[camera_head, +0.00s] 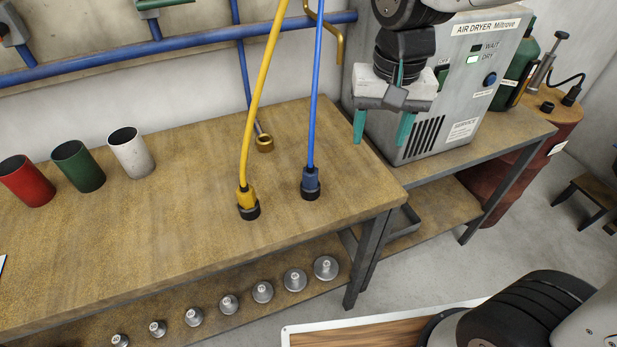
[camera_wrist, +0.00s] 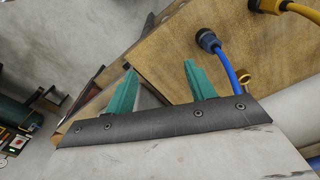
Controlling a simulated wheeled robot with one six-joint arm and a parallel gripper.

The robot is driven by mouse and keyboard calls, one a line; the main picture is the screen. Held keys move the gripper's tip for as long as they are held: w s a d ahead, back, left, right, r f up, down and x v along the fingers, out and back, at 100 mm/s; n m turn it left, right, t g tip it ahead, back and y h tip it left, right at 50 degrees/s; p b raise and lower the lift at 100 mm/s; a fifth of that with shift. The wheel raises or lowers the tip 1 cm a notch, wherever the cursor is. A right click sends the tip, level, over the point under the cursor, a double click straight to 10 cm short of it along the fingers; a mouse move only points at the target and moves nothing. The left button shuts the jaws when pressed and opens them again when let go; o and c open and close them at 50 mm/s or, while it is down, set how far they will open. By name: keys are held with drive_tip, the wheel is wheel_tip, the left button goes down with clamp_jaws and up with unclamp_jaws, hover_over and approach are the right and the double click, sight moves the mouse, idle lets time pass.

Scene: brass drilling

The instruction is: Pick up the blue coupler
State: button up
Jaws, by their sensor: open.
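The blue coupler (camera_head: 311,184) hangs at the lower end of a blue hose, with a black ring at its bottom, at the right part of the wooden bench. In the wrist view the blue coupler (camera_wrist: 208,39) shows beyond the right fingertip, its hose curving down to the right. My gripper (camera_head: 382,127) is up and to the right of the coupler, in front of the air dryer, with its two teal fingers apart and nothing between them. In the wrist view the gripper (camera_wrist: 160,82) is also open and apart from the coupler.
A yellow coupler (camera_head: 247,202) on a yellow hose stands left of the blue one. A brass ring fitting (camera_head: 264,142) is behind. Red, green and white cups (camera_head: 130,152) stand at left. The air dryer (camera_head: 455,85) is close behind my gripper. Bare bench (camera_head: 190,225) lies left.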

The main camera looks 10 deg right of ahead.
drive_tip(key=m, duration=0.1)
hover_over(311, 170)
drive_tip(key=shift+g, duration=0.3)
drive_tip(key=f, duration=0.7)
drive_tip(key=shift+s+a+f, duration=0.1)
drive_tip(key=shift+a+f, duration=0.05)
drive_tip(key=shift+a, duration=0.05)
wheel_tip(311, 170, down, 8)
drive_tip(key=shift+d+f, duration=0.1)
drive_tip(key=shift+d, duration=0.05)
drive_tip(key=c, duration=1.1)
